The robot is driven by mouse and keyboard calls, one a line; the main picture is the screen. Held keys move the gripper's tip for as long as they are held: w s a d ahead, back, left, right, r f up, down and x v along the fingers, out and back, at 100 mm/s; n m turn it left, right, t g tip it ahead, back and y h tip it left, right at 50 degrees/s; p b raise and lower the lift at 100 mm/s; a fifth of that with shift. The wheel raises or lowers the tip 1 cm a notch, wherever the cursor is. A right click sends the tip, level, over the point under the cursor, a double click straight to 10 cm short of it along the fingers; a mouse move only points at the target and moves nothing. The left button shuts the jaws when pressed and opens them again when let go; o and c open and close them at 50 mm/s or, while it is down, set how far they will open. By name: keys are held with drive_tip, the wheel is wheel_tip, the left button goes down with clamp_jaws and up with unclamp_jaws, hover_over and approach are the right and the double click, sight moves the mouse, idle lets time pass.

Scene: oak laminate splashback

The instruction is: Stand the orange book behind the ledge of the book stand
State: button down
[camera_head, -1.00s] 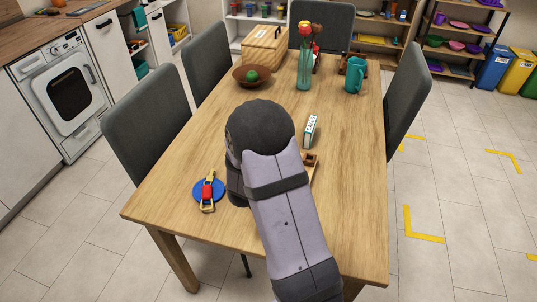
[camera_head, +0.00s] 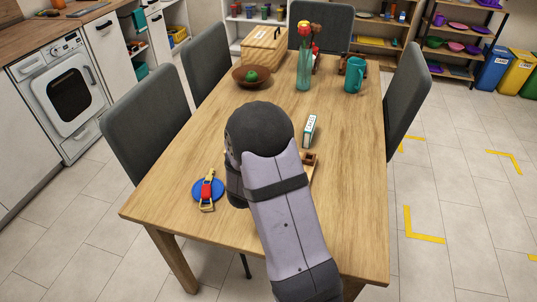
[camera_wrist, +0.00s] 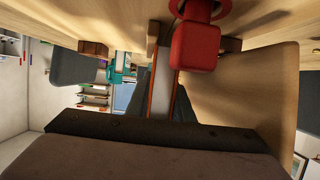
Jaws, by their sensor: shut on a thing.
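The book stand (camera_head: 313,164) is a wooden piece on the table, mostly hidden behind my arm in the head view. The orange book (camera_wrist: 160,97) shows nearly edge-on in the wrist view, with orange cover edges and pale pages. My gripper (camera_wrist: 165,105) is shut on it, with a dark finger on each side. In the head view my own arm hides the gripper and the book. A pale wooden panel (camera_wrist: 245,90) stands close beside the book in the wrist view; I cannot tell if it belongs to the stand, nor whether the book touches it.
A green-and-white book (camera_head: 310,130) stands just behind the stand. A blue disc (camera_head: 197,190) with a red-and-yellow toy lies left of my arm. A vase (camera_head: 304,72), teal mug (camera_head: 354,75) and brown bowl (camera_head: 238,78) stand farther back. The table's right side is clear.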

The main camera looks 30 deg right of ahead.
drive_tip(key=shift+s+a+f, duration=0.1)
drive_tip(key=shift+s+f, duration=0.05)
drive_tip(key=shift+f, duration=0.3)
drive_tip(key=shift+s+a+f, duration=0.1)
drive_tip(key=shift+s+f, duration=0.05)
drive_tip(key=shift+f, duration=0.3)
drive_tip(key=c, duration=2)
unclamp_jaws()
drive_tip(key=o, duration=0.5)
drive_tip(key=shift+w+d+f, duration=0.1)
drive_tip(key=shift+w, duration=0.1)
drive_tip(key=shift+o, duration=0.2)
drive_tip(key=shift+w, duration=0.15)
drive_tip(key=shift+r, duration=0.3)
drive_tip(key=shift+r+p, duration=3.65)
drive_tip(key=shift+r, duration=0.35)
